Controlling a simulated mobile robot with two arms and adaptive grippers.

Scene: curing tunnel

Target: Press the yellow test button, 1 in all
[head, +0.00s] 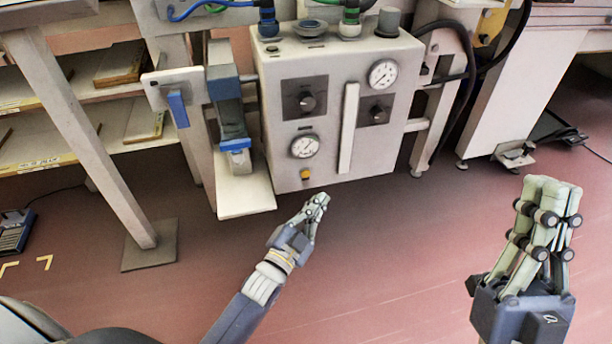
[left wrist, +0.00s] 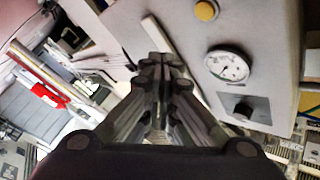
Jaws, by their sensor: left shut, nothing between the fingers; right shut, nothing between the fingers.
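The yellow test button (head: 306,174) is a small round button low on the front of the light grey control box (head: 330,170), below a gauge. It also shows in the left wrist view (left wrist: 206,11), near the top edge. My left gripper (head: 322,199) is shut and empty. In the head view it appears just below and right of the button, apart from it. In the left wrist view the fingers (left wrist: 160,62) point toward the box face, with the button up and to the right of them. My right gripper (head: 548,182) is shut and empty, far right of the box.
The box also carries gauges (head: 304,146) (head: 383,73), dark knobs (head: 305,103) and a pale vertical bar (head: 348,128). A blue-grey device (head: 228,110) with a white plate (head: 243,196) stands left of it. Hoses rise from the top. The red floor ahead is clear.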

